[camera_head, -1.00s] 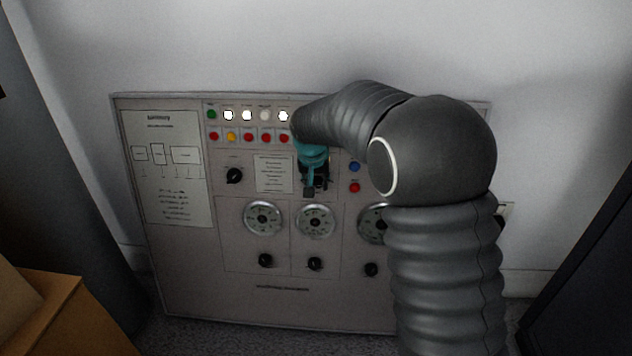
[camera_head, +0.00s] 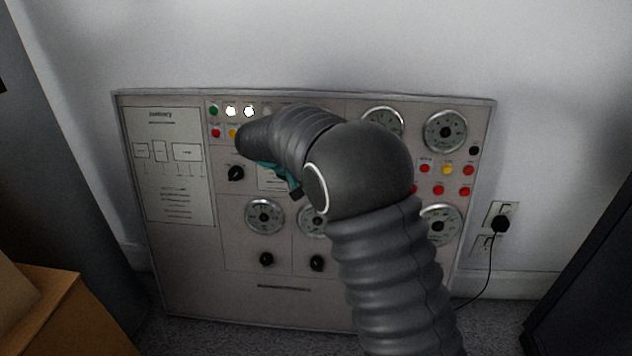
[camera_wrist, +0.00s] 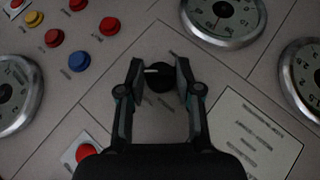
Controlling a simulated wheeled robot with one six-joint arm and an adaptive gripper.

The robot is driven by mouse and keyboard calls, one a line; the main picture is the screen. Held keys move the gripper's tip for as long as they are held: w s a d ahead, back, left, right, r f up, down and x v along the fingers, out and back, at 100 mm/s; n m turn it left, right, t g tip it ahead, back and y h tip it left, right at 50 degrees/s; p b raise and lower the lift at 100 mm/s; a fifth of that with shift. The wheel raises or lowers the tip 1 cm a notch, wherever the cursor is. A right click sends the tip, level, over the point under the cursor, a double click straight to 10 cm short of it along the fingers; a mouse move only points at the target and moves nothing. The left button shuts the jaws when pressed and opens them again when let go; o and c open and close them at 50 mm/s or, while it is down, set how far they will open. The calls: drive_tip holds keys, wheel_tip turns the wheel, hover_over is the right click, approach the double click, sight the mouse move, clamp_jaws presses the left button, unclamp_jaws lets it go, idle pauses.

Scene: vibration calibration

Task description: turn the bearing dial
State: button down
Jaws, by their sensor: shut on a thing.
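In the wrist view, a round black knob (camera_wrist: 160,79) with a pale pointer mark sits on the beige panel. My gripper (camera_wrist: 160,69) has its two fingers on either side of this knob and is shut on it. The knob's label cannot be read, and I cannot tell from it whether this is the bearing dial. In the head view my gripper (camera_head: 296,192) shows only as a teal and dark part below my arm; the knob it holds is hidden there.
The panel (camera_head: 285,305) also bears round gauges (camera_head: 445,131), other black knobs (camera_head: 266,259) and coloured buttons (camera_head: 467,170). A wall socket with a plug (camera_head: 501,224) is at right. A cardboard box (camera_head: 75,310) stands at lower left.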

drive_tip(key=shift+h, duration=0.3)
idle(0.4)
drive_tip(key=c, duration=0.8)
unclamp_jaws()
drive_tip(key=v, duration=1.2)
drive_tip(key=shift+n, duration=0.3)
